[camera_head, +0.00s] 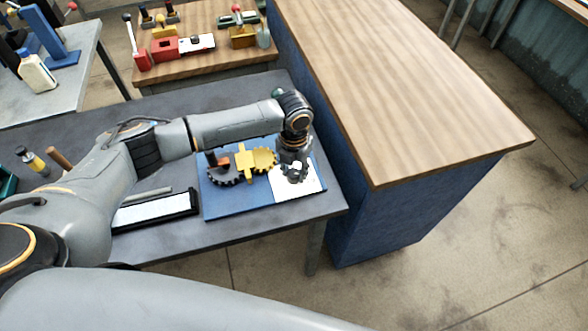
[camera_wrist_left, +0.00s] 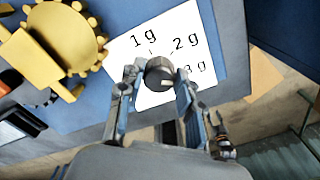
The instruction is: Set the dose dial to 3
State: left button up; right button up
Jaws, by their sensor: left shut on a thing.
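The dose dial (camera_wrist_left: 160,73) is a dark round knob on a white card (camera_wrist_left: 190,20) printed with 1 g, 2 g and 3 g. My left gripper (camera_wrist_left: 158,82) points down at it, with one finger on each side, shut on the knob. Which label the knob's mark faces is too small to tell. In the head view my left gripper (camera_head: 293,177) is over the white card (camera_head: 310,183) at the right end of a blue board (camera_head: 235,203), and it hides the dial. My right gripper is out of view.
A yellow gear (camera_head: 263,160) and a dark gear (camera_head: 224,176) sit on the board, left of the dial. A black-framed white panel (camera_head: 155,212) lies left of the board. A wood-topped blue cabinet (camera_head: 400,80) stands close on the right.

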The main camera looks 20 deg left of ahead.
aim_at(294, 173)
pick_arm(q)
jog(key=shift+s+f, duration=0.1)
jog(key=o, duration=1.2)
jog(key=shift+c, duration=0.2)
notch_tip(294, 173, up, 12)
